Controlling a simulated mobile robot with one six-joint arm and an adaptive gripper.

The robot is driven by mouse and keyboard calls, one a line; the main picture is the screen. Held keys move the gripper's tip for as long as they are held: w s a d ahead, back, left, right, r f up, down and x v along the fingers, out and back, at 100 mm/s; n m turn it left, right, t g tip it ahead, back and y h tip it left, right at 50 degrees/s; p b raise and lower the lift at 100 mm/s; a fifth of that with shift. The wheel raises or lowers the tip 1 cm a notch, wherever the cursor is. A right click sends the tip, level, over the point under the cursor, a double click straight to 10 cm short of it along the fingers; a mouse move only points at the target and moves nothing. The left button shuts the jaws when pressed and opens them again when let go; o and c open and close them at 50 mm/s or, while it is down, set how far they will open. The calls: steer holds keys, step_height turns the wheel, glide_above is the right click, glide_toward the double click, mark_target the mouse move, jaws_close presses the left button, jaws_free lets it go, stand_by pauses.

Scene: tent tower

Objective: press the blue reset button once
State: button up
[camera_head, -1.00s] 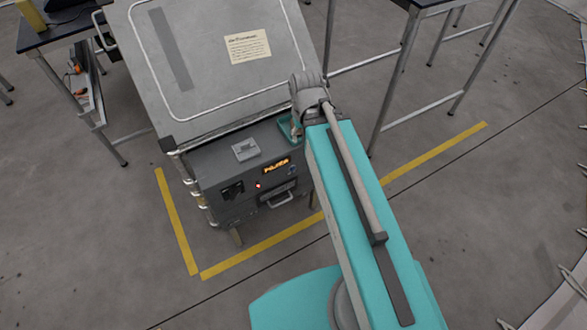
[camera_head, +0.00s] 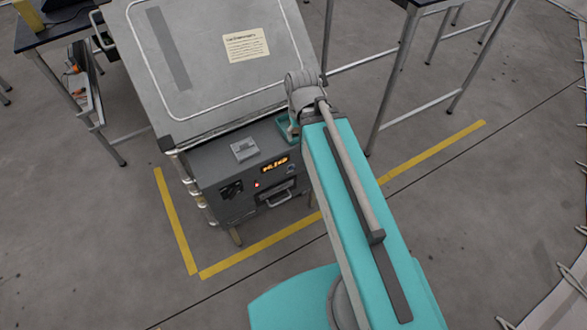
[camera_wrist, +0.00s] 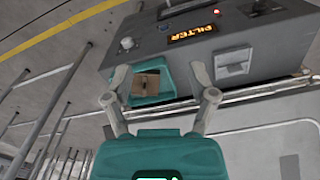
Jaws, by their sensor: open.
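The grey machine (camera_head: 215,187) has a front panel with an orange lettered display (camera_head: 274,165) and a small red light (camera_head: 257,185). The display also shows in the wrist view (camera_wrist: 192,34), with the red light (camera_wrist: 216,11) and a pale round knob (camera_wrist: 127,43). A brown block (camera_wrist: 146,84) lies in the tray between the fingers in the picture. Contact cannot be told.
A grey raised switch housing (camera_head: 244,149) stands on the ledge; it also shows in the wrist view (camera_wrist: 233,64). A sloped grey lid (camera_head: 205,75) with a paper note (camera_head: 246,44) rises behind. Metal-legged tables flank the machine. Yellow tape (camera_head: 265,243) marks the floor around it.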

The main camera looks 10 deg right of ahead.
jaws_close()
steer(key=shift+a, duration=0.1)
stand_by(1.2)
